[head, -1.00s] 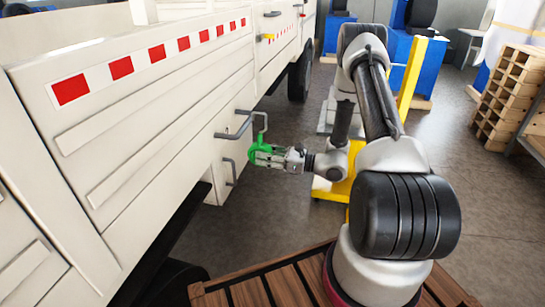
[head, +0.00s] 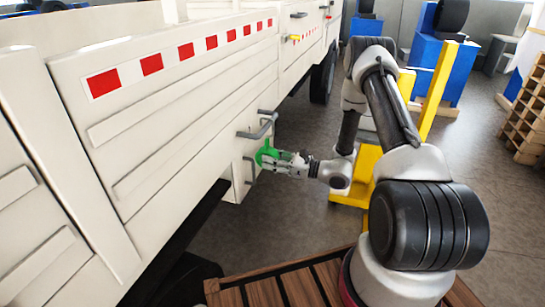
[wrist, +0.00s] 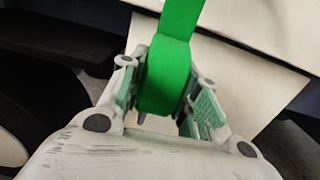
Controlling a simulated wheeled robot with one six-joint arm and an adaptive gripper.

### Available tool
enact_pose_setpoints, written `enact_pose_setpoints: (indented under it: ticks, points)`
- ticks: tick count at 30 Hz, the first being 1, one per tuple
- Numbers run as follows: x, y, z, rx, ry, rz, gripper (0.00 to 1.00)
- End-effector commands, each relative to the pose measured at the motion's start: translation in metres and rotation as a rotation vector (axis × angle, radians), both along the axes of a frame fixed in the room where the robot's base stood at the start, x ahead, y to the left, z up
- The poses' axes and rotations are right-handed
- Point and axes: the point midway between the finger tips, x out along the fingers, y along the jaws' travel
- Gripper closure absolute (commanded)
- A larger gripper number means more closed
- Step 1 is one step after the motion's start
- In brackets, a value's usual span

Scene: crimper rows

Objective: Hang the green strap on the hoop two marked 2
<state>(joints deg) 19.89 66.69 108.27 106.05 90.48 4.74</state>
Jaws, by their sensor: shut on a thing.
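The green strap (head: 267,154) is held between the fingers of my gripper (head: 282,160), close to the white side panel of the truck. In the wrist view the strap (wrist: 168,75) stands between both fingers (wrist: 160,95) and runs up out of the frame. A dark grey hoop (head: 258,130) sticks out from the panel just above the strap. Another grey hoop (head: 249,170) is lower, left of the strap. I cannot tell whether the strap touches either hoop. No number is legible on them.
The truck side (head: 180,130) fills the left, with a red and white strip (head: 150,64). A yellow latch (head: 294,38) sits farther along. A yellow stand (head: 365,175) is behind my arm. A wooden slatted platform (head: 265,292) is at the bottom. Floor between is clear.

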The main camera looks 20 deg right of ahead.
Motion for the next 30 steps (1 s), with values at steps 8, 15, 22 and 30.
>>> enact_pose_setpoints:
  ticks: [8, 15, 22, 30]
  points:
    - [0.0, 0.0, -0.002, 0.0, -0.001, 0.0, 1.0]
    - [0.0, 0.0, -0.002, 0.001, -0.001, 0.0, 0.43]
    - [0.0, 0.0, -0.002, 0.0, 0.0, 0.0, 0.43]
    - [-0.012, -0.019, -0.003, 0.0, 0.002, -0.004, 0.43]
